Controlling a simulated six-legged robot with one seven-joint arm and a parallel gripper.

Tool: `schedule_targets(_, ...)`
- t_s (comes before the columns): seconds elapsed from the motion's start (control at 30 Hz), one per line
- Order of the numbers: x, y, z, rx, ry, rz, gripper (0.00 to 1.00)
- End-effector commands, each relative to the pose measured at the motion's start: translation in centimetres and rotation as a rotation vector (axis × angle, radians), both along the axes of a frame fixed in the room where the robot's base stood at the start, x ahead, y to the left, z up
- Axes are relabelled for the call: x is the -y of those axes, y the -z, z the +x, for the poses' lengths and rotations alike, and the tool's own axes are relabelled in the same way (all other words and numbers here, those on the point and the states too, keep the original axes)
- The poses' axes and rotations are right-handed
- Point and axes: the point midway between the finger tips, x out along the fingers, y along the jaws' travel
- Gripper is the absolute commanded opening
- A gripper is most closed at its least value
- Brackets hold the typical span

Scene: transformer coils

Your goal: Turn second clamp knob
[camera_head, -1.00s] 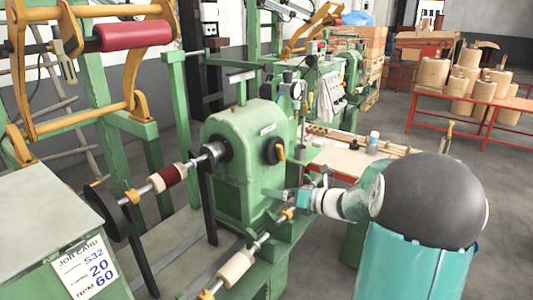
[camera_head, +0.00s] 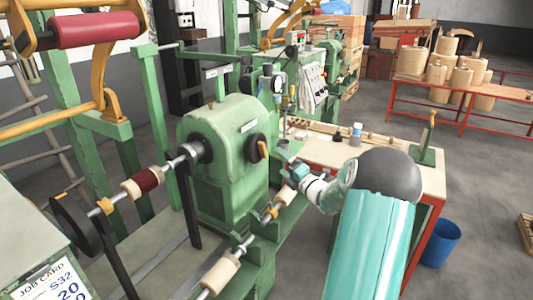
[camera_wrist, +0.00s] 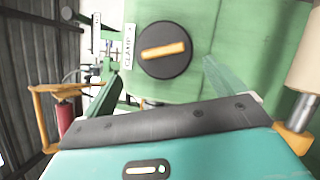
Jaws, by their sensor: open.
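The clamp knob (camera_head: 262,147) is a dark disc with an orange bar handle on the front of the green winding-machine housing (camera_head: 223,140). In the wrist view the knob (camera_wrist: 164,50) faces me beside a "CLAMP" label (camera_wrist: 129,45), its orange bar nearly horizontal and slightly tilted. My gripper (camera_wrist: 165,72) is open, with one green finger on each side below the knob. The fingers look apart from the bar; the exact gap in depth cannot be told. In the head view my gripper (camera_head: 283,155) is just right of the knob.
A shaft with a cream spool (camera_head: 221,268) runs below my gripper. A second shaft carries a dark red coil (camera_head: 142,184) at left. A bench (camera_head: 330,156) with small items stands behind my arm. A blue bin (camera_head: 440,243) stands on open floor at right.

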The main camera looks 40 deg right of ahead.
Motion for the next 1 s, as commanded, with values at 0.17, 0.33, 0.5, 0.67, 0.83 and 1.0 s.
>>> schedule_targets(0.17,-0.3,-0.5,4.1,0.002,-0.01,0.0,0.95)
schedule_targets(0.33,-0.2,-0.9,7.0,0.001,-0.011,-0.001,0.95)
schedule_targets(0.5,-0.1,-1.0,8.4,0.0,-0.01,0.0,0.95)
schedule_targets(0.67,-0.1,-1.1,8.7,0.0,-0.01,0.0,0.95)
schedule_targets(0.83,-0.1,-1.1,8.7,0.0,-0.01,0.0,0.85)
schedule_targets(1.0,-0.1,-1.1,8.6,0.0,-0.01,0.0,0.51)
